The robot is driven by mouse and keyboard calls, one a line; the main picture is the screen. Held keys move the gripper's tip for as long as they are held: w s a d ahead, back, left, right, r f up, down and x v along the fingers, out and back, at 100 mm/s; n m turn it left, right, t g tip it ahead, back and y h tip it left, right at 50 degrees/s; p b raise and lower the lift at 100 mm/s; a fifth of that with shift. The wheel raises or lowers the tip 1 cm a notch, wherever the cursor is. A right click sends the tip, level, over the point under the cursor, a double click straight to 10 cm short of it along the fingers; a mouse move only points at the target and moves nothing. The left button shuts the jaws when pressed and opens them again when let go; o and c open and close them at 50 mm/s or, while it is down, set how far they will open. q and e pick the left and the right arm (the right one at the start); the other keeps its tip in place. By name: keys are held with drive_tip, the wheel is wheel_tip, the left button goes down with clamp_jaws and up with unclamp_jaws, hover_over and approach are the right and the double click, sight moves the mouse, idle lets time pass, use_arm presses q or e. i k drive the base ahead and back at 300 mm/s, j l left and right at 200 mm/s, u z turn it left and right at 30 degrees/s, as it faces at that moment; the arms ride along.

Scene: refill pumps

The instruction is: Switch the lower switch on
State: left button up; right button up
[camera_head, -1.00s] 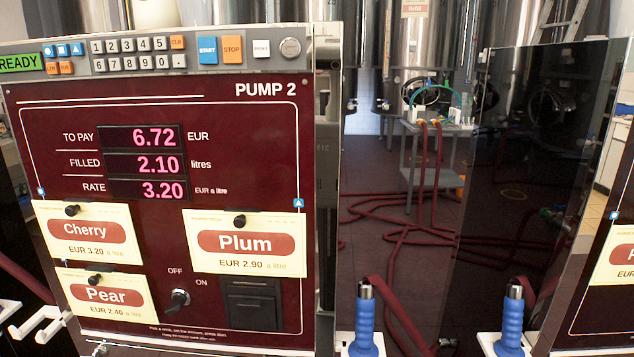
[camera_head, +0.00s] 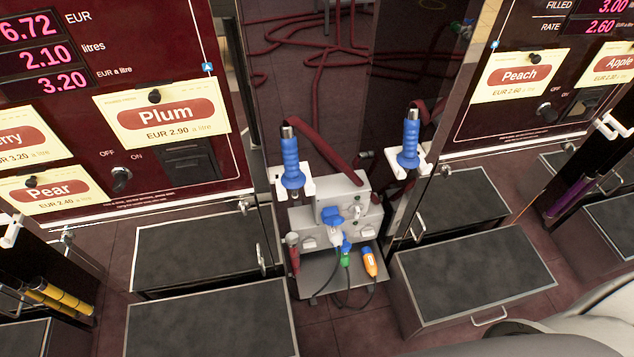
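A grey electrical box (camera_head: 342,200) stands low between the two pumps. It has a blue plug (camera_head: 333,216) in its front and a small switch-like part (camera_head: 357,211) beside it, too small to tell its setting. The right pump panel has a similar OFF/ON knob (camera_head: 545,111) below the Peach card. I cannot tell which one is the lower switch. Neither of my grippers is in view.
Two blue-handled nozzles (camera_head: 291,165) (camera_head: 409,145) hang in white holders. Green and orange connectors (camera_head: 369,262) sit on a low shelf with cables. Dark-topped steps (camera_head: 475,275) stand before the pumps. Red hoses (camera_head: 318,60) lie on the floor behind.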

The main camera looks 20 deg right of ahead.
sight(367, 231)
drive_tip(key=l+z, duration=0.3)
drive_tip(key=i+l+z, duration=0.3)
drive_tip(key=l, duration=0.2)
drive_tip(key=k+l, duration=0.15)
drive_tip(key=k+z, duration=0.05)
